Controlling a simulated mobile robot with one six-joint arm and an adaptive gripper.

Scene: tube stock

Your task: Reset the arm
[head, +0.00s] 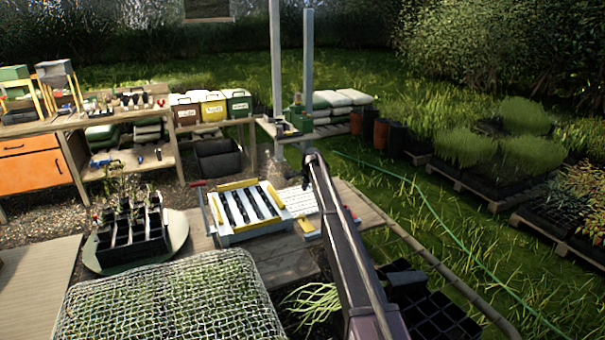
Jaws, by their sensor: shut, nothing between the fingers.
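My arm rises from the bottom centre of the head view and reaches up and away to the middle. A small dark part at its far end, left of the link, looks like my gripper (305,181). It is mostly hidden behind the arm and too small to show the fingers clearly. Nothing is seen hanging from it. It appears over or in front of a white perforated tray (298,203), and I cannot tell the gap between them.
A yellow-and-white slatted tray (222,214) stands left of the arm. A black pot carrier with plants (128,238) sits on a round board. A netted plant bed (170,305) fills the front. Black cell trays (440,318) lie right. Two grey posts (276,80) stand behind.

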